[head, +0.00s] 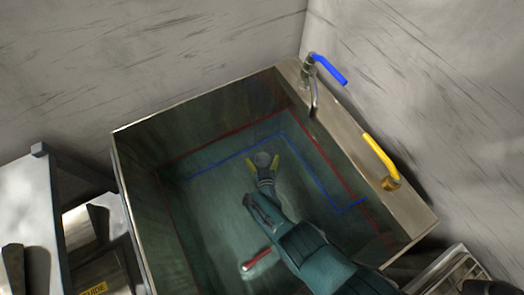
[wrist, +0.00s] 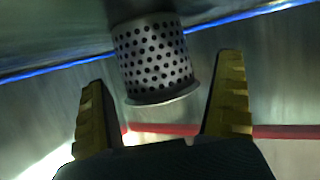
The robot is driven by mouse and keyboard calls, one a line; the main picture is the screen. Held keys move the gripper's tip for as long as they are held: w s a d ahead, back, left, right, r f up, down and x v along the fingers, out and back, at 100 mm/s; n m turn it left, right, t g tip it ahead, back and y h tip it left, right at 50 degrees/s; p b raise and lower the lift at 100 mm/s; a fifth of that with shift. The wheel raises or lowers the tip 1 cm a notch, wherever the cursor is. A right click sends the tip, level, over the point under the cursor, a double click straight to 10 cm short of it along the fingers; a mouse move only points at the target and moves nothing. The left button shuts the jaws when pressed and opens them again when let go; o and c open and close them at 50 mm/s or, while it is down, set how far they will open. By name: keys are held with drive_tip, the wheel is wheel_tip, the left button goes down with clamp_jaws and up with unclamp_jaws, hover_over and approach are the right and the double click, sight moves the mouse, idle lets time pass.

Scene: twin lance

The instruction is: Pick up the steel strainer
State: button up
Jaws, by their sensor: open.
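The steel strainer (wrist: 153,62) is a perforated metal cylinder with a flared rim. In the wrist view it is at the upper middle, its rim facing the gap between my fingers. In the head view the strainer (head: 262,159) is a small grey round shape inside the sink. My gripper (wrist: 163,105) has yellow ridged fingers and is open, one finger to each side of the strainer's rim end, with a visible gap on both sides. In the head view my gripper (head: 263,163) reaches down into the sink basin.
The large metal sink (head: 126,190) has high walls around my arm. A red-handled object (head: 256,260) lies in the basin beside my arm. A blue lever tap (head: 329,69) and a yellow lever (head: 380,155) stand on the right ledge. Red and blue lines run around the basin.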

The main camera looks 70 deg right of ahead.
drive_tip(key=shift+r, duration=0.1)
drive_tip(key=c, duration=1.3)
